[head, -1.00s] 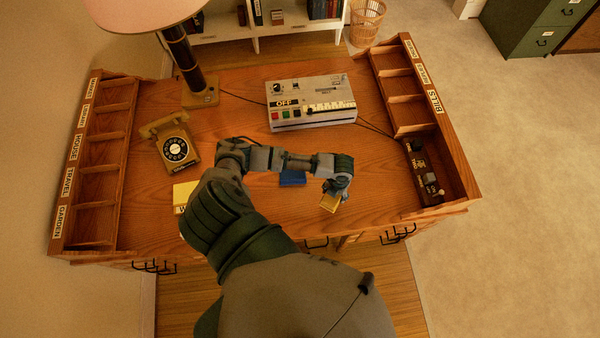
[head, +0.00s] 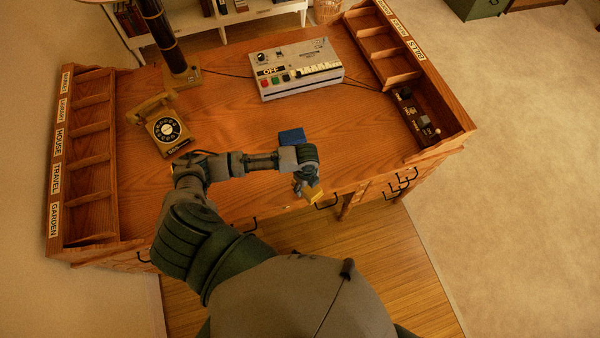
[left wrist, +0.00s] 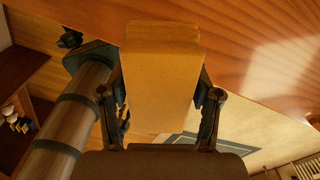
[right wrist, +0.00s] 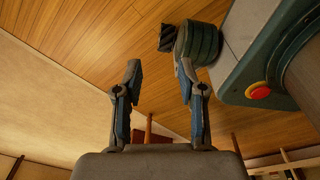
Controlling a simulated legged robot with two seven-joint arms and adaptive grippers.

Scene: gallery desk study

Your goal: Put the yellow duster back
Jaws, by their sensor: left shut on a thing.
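The yellow duster (head: 314,194) is a small yellow block. My left gripper (head: 307,186) is shut on it, at the desk's front edge in the head view. In the left wrist view the duster (left wrist: 160,75) fills the space between the two fingers, with wood grain behind it. Its height relative to the desk top is hard to tell. My right gripper (right wrist: 160,85) is open and empty in the right wrist view, with floorboards and pale carpet beyond it. It does not show in the head view.
The desk (head: 225,110) has labelled pigeonholes (head: 88,160) on the left and more (head: 385,45) on the right. A dial telephone (head: 165,128), a lamp post (head: 165,40), a grey machine (head: 295,70) and a blue object (head: 292,136) stand on it. The front right top is clear.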

